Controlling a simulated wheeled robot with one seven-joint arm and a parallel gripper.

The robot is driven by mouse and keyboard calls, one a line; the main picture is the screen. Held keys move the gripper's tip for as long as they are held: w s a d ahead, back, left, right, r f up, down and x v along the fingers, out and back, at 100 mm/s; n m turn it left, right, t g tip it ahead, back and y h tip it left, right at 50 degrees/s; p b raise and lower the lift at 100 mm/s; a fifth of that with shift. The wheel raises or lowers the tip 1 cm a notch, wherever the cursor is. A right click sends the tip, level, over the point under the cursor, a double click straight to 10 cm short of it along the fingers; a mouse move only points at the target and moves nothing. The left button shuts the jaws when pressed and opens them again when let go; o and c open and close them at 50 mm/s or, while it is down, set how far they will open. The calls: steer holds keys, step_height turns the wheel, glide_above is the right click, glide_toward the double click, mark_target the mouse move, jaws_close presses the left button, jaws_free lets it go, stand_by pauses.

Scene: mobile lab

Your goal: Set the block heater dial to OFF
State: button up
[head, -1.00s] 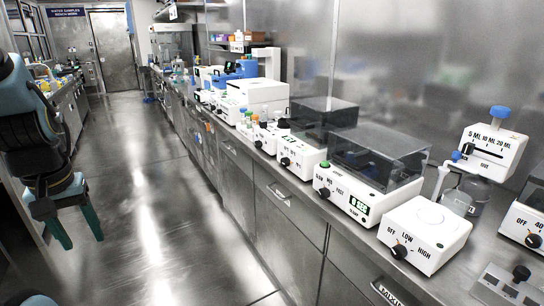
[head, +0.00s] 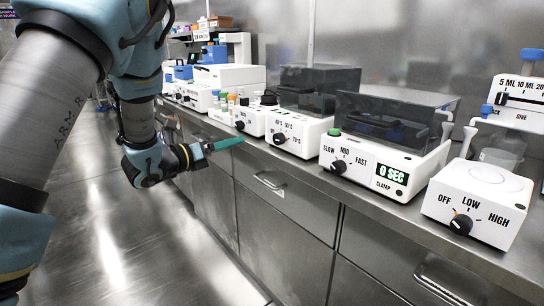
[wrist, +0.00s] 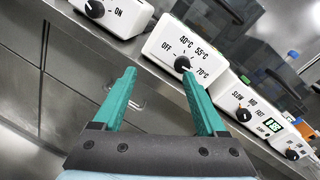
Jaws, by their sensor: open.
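The block heater (head: 302,128) is a white box on the bench with a dark clear-lidded unit behind its front panel. Its black dial (head: 279,138) sits on the sloped front among temperature labels. In the wrist view the block heater (wrist: 172,32) shows OFF, 40°C, 55°C and 70°C around the dial (wrist: 182,64); the pointer seems turned towards 70°C. My gripper (head: 238,142) is in front of the bench, left of the dial. In the wrist view my gripper (wrist: 159,75) has its green fingers apart with nothing between them; the right fingertip overlaps the panel just below the dial.
To the right stand a SLOW/MID/FAST machine (head: 388,140) with a lid and an OFF/LOW/HIGH unit (head: 478,203). A white device with an ON dial (wrist: 112,12) is left of the heater. Drawer handles (head: 268,184) stick out below the bench edge. The aisle floor is clear.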

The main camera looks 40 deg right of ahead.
mark_target(275, 139)
steer(key=s+d+m+g, duration=0.1)
steer(key=d, duration=0.3)
steer(key=s+d+m+p, duration=0.1)
steer(key=s+d, duration=0.1)
steer(key=d, duration=0.2)
steer(key=s+d+m+g, duration=0.1)
steer(key=d, duration=0.3)
steer(key=shift+s+d+f+m+g+h, duration=0.2)
steer(key=shift+d+f+m+g+h, duration=0.1)
jaws_close()
